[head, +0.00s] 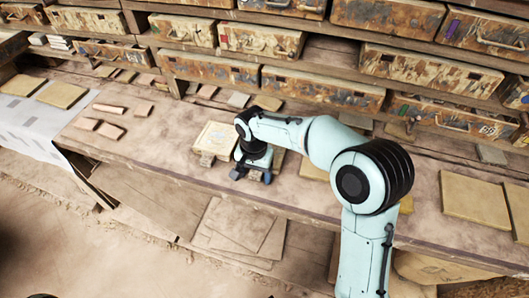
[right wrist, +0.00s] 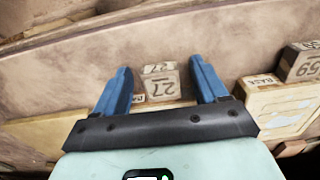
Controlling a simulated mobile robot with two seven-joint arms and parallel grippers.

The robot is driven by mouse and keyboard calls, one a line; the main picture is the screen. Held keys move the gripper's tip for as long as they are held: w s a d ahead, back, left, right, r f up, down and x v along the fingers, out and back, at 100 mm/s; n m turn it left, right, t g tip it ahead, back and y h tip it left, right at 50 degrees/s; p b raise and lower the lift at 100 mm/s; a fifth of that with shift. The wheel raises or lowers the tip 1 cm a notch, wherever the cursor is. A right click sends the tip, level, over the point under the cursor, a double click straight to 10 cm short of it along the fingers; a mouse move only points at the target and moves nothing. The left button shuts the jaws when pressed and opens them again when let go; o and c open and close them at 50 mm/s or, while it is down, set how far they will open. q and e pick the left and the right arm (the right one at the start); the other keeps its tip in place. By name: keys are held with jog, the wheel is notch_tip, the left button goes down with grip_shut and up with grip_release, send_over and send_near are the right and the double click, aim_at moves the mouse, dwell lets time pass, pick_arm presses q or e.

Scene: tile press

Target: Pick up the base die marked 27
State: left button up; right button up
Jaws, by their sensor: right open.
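The base die marked 27 (right wrist: 161,83) is a small wooden block with a dark 27 on its faces in the right wrist view. My right gripper (right wrist: 160,68) is open, with one blue finger on each side of the die; I cannot tell whether either finger touches it. In the head view my right gripper (head: 253,174) is low over the front part of the bench, and I cannot make out the die there. My left gripper is not in view.
A similar block marked 59 (right wrist: 304,63) stands to the right, behind a pale wooden piece (right wrist: 278,104) labelled BASE. In the head view, reddish tiles (head: 110,108) lie at left on the bench (head: 160,150). Painted drawers (head: 320,88) line the back. Flat tan boards (head: 474,198) lie at right.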

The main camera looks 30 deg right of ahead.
jog(key=c, duration=1.2)
grip_shut()
jog(key=shift+r, duration=0.1)
